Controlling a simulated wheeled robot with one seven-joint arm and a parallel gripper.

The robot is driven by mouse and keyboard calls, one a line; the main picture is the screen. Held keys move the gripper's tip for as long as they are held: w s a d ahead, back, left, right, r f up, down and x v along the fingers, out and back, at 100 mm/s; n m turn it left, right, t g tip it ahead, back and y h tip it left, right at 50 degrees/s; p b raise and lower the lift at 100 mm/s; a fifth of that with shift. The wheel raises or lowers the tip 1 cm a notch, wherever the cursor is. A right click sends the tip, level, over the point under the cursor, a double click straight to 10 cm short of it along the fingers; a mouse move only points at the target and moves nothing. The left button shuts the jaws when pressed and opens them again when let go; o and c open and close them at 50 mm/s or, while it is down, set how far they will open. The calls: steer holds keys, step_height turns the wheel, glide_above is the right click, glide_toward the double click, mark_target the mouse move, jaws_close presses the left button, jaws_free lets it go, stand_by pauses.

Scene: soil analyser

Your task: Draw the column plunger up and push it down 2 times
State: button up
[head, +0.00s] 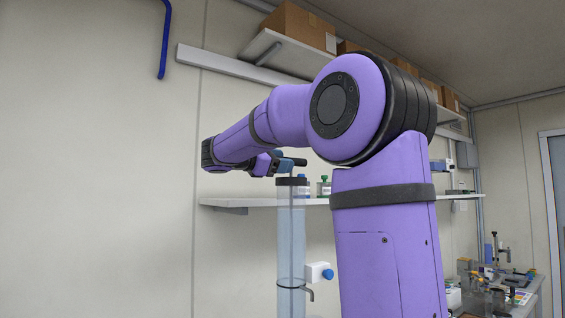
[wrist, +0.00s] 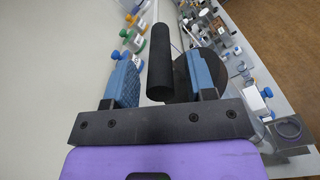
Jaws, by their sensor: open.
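The clear column (head: 291,235) stands upright in the head view, with a dark cap (head: 292,182) at its top. The plunger's black bar handle (wrist: 160,70) lies between my gripper's two blue finger pads in the wrist view, with visible gaps on both sides. My gripper (wrist: 163,78) is open around the handle and not closed on it. In the head view my gripper (head: 279,161) is at the handle, just above the cap. The dark round cap also shows below the handle in the wrist view (wrist: 183,90). The plunger rod under the handle is mostly hidden.
A white block with a blue knob (head: 320,272) sticks out from the column's right side. A wall shelf (head: 240,202) with bottles (head: 324,187) runs behind the column. Cardboard boxes (head: 298,24) sit on a higher shelf. A cluttered bench (head: 500,290) is at the lower right.

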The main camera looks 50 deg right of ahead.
steer(key=shift+s+d, duration=0.15)
steer(key=shift+d, duration=0.2)
steer(key=shift+c, duration=0.5)
jaws_close()
step_height(320, 180, up, 12)
steer(key=shift+r, duration=0.15)
steer(key=shift+o, duration=0.5)
jaws_free()
steer(key=shift+a, duration=0.1)
steer(key=v, duration=1)
steer(key=shift+a, duration=0.35)
